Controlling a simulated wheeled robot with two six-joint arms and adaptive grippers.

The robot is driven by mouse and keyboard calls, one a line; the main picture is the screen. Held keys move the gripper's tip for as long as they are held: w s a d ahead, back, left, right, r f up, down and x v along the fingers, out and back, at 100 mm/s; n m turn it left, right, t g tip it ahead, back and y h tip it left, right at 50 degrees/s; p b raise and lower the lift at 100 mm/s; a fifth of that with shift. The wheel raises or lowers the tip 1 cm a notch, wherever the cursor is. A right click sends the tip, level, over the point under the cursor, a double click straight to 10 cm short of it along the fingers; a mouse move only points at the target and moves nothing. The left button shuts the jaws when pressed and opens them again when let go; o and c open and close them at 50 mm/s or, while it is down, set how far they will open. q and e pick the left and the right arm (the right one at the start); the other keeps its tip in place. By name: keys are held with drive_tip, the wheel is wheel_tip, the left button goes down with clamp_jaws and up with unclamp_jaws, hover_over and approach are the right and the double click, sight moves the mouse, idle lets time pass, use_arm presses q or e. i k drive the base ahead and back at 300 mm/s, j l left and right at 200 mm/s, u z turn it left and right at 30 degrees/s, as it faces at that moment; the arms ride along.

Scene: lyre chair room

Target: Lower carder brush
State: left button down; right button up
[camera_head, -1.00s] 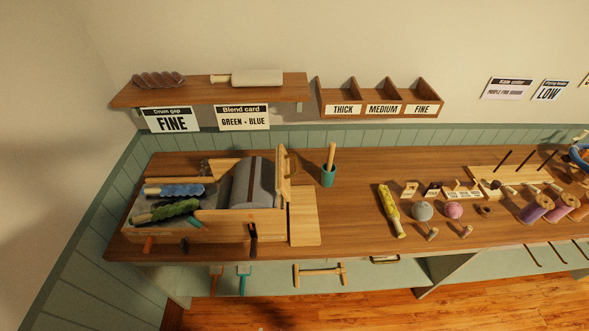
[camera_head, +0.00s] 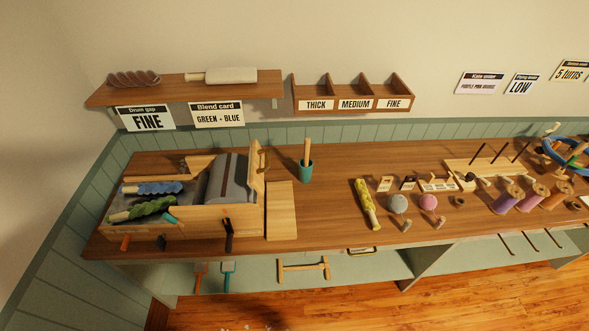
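The drum carder (camera_head: 190,220) stands on the left part of the wooden bench, a wooden frame around a large grey drum (camera_head: 229,178). A blue fibre roll (camera_head: 152,188) and a green fibre roll (camera_head: 148,209) lie at its left end. A dark lever (camera_head: 229,235) and a teal handle (camera_head: 170,218) show on its front side. An upright wooden piece (camera_head: 257,168) stands at the drum's right. I cannot tell for sure which part is the carder brush. Neither of my grippers shows in the head view.
A teal cup (camera_head: 305,171) with a wooden-handled tool stands right of the carder. A yellow-green roll (camera_head: 367,204), balls of yarn and spools lie farther right. A shelf (camera_head: 185,90) and a sorting rack (camera_head: 352,97) hang above. Bare benchtop lies around the cup.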

sight(256, 169)
drive_tip(key=k+l+z, duration=0.1)
drive_tip(key=l, duration=0.45)
drive_tip(key=k+l+z, duration=0.1)
drive_tip(key=l, duration=0.4)
drive_tip(key=k+l+z, duration=0.1)
drive_tip(key=l, duration=0.5)
drive_tip(key=k, duration=0.1)
